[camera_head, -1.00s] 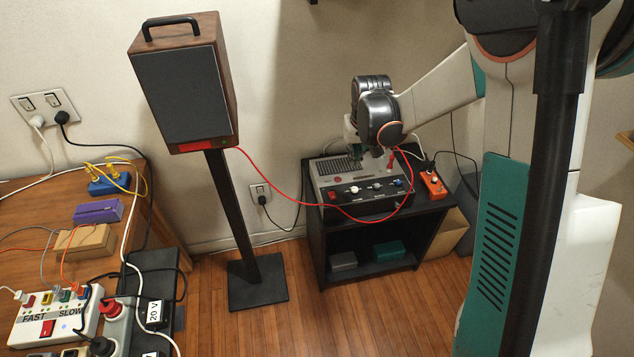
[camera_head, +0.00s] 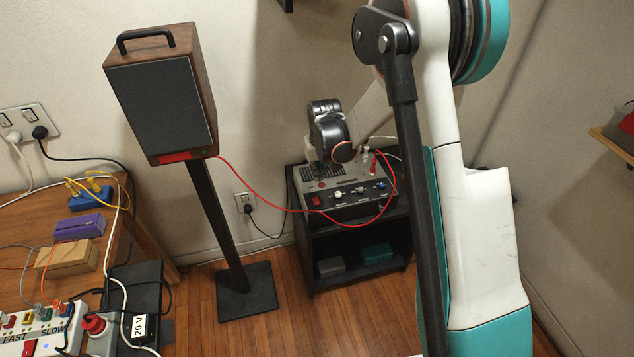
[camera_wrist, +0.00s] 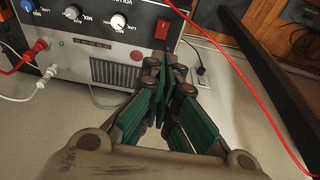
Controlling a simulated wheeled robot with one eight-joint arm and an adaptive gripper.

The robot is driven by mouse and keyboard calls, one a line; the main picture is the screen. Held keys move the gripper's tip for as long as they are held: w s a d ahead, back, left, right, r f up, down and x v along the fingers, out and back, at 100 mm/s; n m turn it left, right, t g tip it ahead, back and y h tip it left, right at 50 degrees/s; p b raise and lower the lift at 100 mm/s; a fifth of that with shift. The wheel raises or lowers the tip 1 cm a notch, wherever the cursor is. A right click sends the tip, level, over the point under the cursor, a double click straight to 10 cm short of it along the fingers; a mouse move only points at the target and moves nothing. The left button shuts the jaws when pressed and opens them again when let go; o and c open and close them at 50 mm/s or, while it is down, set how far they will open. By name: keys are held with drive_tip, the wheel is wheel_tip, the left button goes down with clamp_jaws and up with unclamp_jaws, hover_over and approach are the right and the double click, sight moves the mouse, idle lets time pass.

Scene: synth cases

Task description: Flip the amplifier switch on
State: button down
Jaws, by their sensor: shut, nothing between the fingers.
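The amplifier (camera_head: 345,184) is a grey box with a dark front on a black shelf stand. Its red switch (camera_head: 316,202) sits at the left of the front, beside a row of knobs. In the wrist view, the switch (camera_wrist: 162,28) is at top centre, near a vent grille (camera_wrist: 112,73). My gripper (camera_wrist: 165,68) has green fingers, shut and empty. In the wrist view its tips lie just below the switch, over the vent side. I cannot tell whether they touch the amplifier. In the head view, my gripper (camera_head: 322,168) is partly hidden below my dark wrist.
A red cable (camera_head: 275,203) runs from the speaker (camera_head: 165,95) to the amplifier and hangs across its front. The shelf stand (camera_head: 301,250) holds two small boxes below. A desk (camera_head: 150,245) with plugs and cables is at left. Floor is free in front of the stand.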

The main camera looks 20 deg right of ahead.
drive_tip(key=b, duration=0.4)
hover_over(316, 200)
drive_tip(key=f, duration=1.1)
drive_tip(key=shift+s, duration=0.25)
drive_tip(key=shift+s+f+b, duration=0.15)
drive_tip(key=shift+f+b, duration=0.25)
drive_tip(key=shift+f, duration=0.45)
